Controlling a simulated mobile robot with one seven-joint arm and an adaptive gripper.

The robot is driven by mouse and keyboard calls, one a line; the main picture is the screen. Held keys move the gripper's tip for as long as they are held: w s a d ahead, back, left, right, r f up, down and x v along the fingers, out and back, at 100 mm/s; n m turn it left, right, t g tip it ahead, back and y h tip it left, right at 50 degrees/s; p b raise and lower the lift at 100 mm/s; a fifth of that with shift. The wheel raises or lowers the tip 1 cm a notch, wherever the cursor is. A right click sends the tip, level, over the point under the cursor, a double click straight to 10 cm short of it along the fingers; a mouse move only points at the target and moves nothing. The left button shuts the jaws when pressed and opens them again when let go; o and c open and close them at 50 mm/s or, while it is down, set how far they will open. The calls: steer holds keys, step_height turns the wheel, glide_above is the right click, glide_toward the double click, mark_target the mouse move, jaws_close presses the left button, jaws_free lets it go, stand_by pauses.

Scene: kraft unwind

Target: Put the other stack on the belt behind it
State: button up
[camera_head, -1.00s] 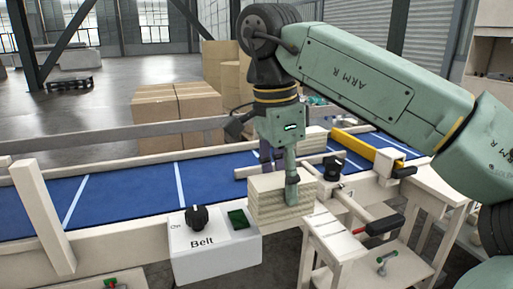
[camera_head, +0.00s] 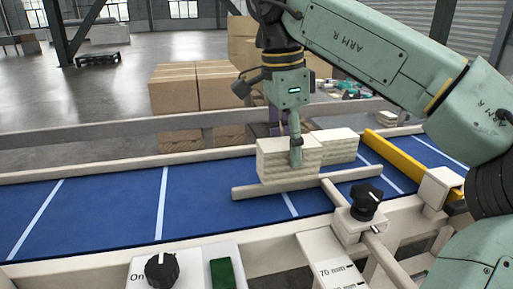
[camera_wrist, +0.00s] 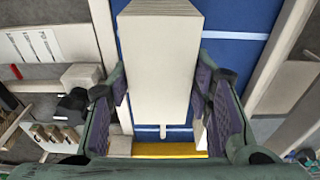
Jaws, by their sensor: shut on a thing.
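My gripper (camera_head: 296,142) is shut on a pale, layered stack (camera_head: 275,160). The stack is upright over the blue belt (camera_head: 110,205), behind a wooden bar lying across the belt's near side. I cannot tell whether its underside touches the belt. A second pale stack (camera_head: 338,146) stands on the belt just right of and behind the held one. In the wrist view the held stack (camera_wrist: 158,65) fills the middle between my two fingers (camera_wrist: 160,100), with blue belt around it.
The wooden bar (camera_head: 270,190) lies close in front of the held stack. A yellow bar (camera_head: 410,163) crosses the belt on the right. A black knob (camera_head: 366,200) stands on the near rail. Cardboard boxes (camera_head: 195,90) are behind. The belt to the left is clear.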

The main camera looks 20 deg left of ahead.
steer(key=shift+w+a+f+p, duration=0.65)
steer(key=shift+w+a, duration=0.45)
steer(key=shift+a, duration=0.4)
steer(key=shift+w+a+f+p, duration=0.4)
steer(key=shift+w+a+f, duration=0.6)
steer(key=shift+a, duration=0.45)
steer(key=shift+w+a+f+p, duration=0.6)
steer(key=shift+w+a, duration=0.6)
steer(key=shift+a, duration=0.3)
steer(key=shift+f, duration=0.1)
steer(key=o, duration=1.3)
steer(key=shift+f, duration=0.1)
steer(key=shift+o, duration=0.2)
